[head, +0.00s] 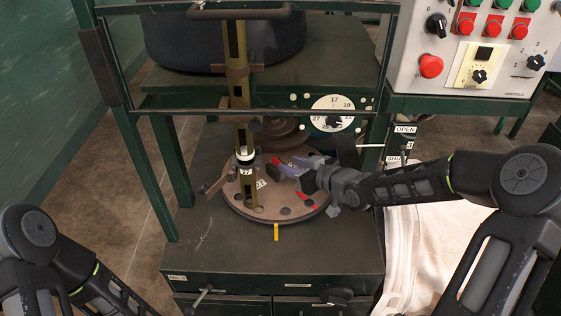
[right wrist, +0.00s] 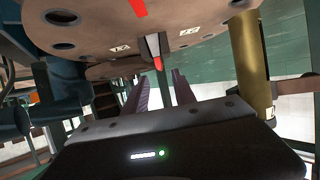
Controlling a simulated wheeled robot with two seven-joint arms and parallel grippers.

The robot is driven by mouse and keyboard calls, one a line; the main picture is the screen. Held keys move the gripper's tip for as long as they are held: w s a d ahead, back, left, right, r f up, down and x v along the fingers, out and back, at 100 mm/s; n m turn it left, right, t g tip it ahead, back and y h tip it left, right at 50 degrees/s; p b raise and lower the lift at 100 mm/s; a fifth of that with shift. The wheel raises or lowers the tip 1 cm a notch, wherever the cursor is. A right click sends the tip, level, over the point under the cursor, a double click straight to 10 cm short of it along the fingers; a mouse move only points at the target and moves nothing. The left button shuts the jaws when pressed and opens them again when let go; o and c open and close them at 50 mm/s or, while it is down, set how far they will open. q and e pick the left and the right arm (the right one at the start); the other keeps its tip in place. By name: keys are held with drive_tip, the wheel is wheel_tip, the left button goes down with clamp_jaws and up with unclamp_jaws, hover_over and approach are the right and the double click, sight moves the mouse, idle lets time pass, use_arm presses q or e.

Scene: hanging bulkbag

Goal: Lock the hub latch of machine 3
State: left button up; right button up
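The machine's round brown disc (head: 240,208) carries number tags, holes and a red mark (head: 308,200). A small grey latch-like piece with a red end (right wrist: 157,63) shows at the disc in the right wrist view; I cannot tell if it is locked. A red piece (head: 276,163) also shows beside my fingers in the head view. My right gripper (head: 293,167) is over the disc's right side. In the right wrist view its two fingers (right wrist: 161,80) are apart, with the red end between their tips, and no clear contact. My left gripper is out of view.
A brass-coloured upright post (head: 239,95) with a white collar stands at the disc. A green frame bar (head: 250,111) crosses above. A numbered white dial (head: 333,114) sits behind, and a control panel (head: 470,50) is at upper right. Pale cloth (head: 430,245) hangs at right.

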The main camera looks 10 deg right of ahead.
sight(279, 161)
drive_tip(key=x, duration=0.5)
drive_tip(key=shift+w+a+f, duration=0.1)
drive_tip(key=shift+w+f, duration=0.05)
drive_tip(key=shift+w, duration=0.05)
clamp_jaws()
idle(0.4)
